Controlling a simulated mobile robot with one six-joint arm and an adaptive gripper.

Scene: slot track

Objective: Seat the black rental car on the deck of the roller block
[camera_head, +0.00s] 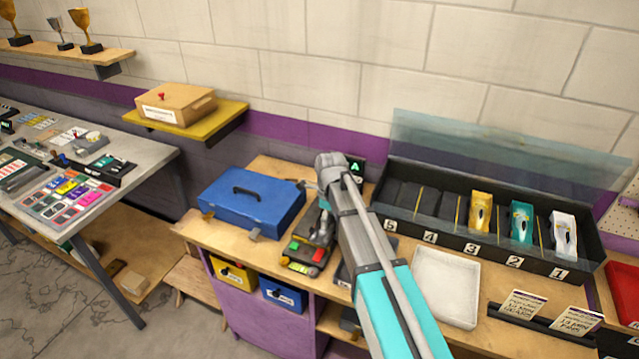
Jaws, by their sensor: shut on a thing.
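The car is low over the back part of the block. I cannot tell whether it touches the deck or is level. No other black car shows clearly.
A blue toolbox (250,200) stands close on the left. An open black case (490,245) holds yellow, teal and white cars in numbered slots; slots 4 and 5 look empty. A white tray (446,287) lies right of my arm. A small display with a green A (355,168) stands behind.

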